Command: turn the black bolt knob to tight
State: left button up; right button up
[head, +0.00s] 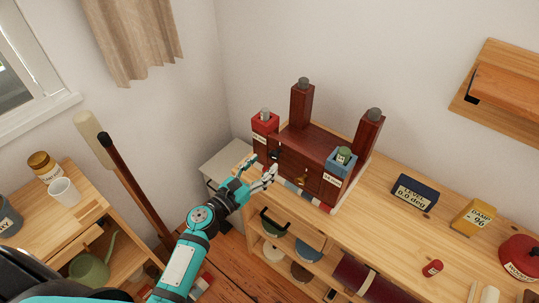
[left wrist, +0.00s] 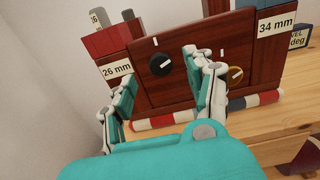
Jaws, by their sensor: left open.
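The black bolt knob (left wrist: 160,65) is on the front of a dark red-brown wooden block (head: 318,150). It carries a white line that slants up to the right, and a short white tick (left wrist: 155,42) is on the wood above it. In the head view the knob (head: 275,153) is small, close to my fingertips. My left gripper (head: 262,167) is open and empty. In the left wrist view its fingers (left wrist: 162,75) appear on either side of the knob; I cannot tell whether they touch it. My right gripper is not in view.
A brass knob (left wrist: 235,73) is right of the black one. A red block (head: 263,124) labelled 26 mm and a blue block (head: 342,163) labelled 34 mm flank the posts. A striped bar (left wrist: 180,118) runs below. A dark level box (head: 414,191) stands further right on the bench.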

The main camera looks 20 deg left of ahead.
aim_at(272, 157)
pick_arm(q)
jog(key=shift+x, duration=2)
grip_shut()
